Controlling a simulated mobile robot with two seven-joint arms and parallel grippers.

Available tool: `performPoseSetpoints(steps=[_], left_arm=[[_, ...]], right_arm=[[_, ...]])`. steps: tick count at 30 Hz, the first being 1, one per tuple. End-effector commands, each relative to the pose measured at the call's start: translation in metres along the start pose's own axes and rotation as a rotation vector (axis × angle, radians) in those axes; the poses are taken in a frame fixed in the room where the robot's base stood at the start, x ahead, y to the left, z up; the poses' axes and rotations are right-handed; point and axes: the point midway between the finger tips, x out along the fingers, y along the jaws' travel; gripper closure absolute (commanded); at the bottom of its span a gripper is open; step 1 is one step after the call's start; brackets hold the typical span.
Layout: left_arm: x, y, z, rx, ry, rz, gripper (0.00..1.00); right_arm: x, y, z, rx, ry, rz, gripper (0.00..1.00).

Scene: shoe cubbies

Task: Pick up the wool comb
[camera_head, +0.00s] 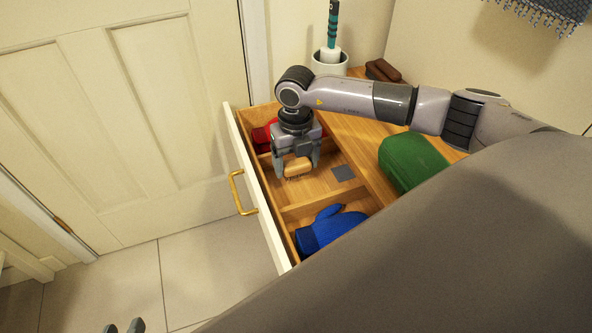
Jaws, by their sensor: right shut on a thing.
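The wool comb (297,167) is a small light-wood block with a fringe of fine teeth along its lower side. My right gripper (298,171) points down into the open drawer (316,183) and is shut on the comb, one finger at each end. The comb is over the drawer's middle compartment; I cannot tell whether it touches the drawer floor. Of my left gripper (124,327) only two grey fingertips show at the bottom left edge, apart with nothing visible between them, over the floor.
A red item (264,133) lies in the drawer's far compartment and a blue mitten (329,229) in the near one. A grey square (343,173) lies near the comb. A green case (411,161), a brown object (382,71) and a white pot (329,62) stand on the wooden top.

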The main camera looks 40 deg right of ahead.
Motion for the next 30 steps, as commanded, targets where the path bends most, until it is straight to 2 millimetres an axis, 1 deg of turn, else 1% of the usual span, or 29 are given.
performPoseSetpoints(steps=[1,6,9,13,15,19,29,30], left_arm=[[-0.005,-0.002,-0.005,0.015,-0.005,-0.013,0.62],[-0.013,-0.009,-0.007,0.065,-0.022,-0.052,0.62],[-0.015,-0.013,-0.005,0.068,-0.032,-0.063,0.62],[-0.016,-0.016,-0.002,0.059,-0.045,-0.07,0.62],[-0.017,-0.017,0.0,0.055,-0.05,-0.073,0.62],[-0.017,-0.019,0.001,0.052,-0.055,-0.077,0.62],[-0.017,-0.019,0.002,0.05,-0.056,-0.078,0.62],[-0.017,-0.019,0.002,0.05,-0.056,-0.078,0.62]], right_arm=[[-0.022,0.0,0.002,0.001,-0.005,0.003,0.54],[-0.071,0.0,0.001,-0.001,-0.005,0.002,0.54],[-0.096,0.0,0.001,0.0,-0.005,0.002,0.54],[-0.122,0.0,0.001,0.001,-0.003,0.001,0.54],[-0.131,0.0,0.001,0.001,-0.002,0.001,0.54],[-0.142,0.0,0.0,0.0,-0.001,0.001,0.54],[-0.145,0.0,0.0,0.0,0.0,0.0,0.54],[-0.145,0.0,0.0,0.0,0.0,0.0,0.3]])
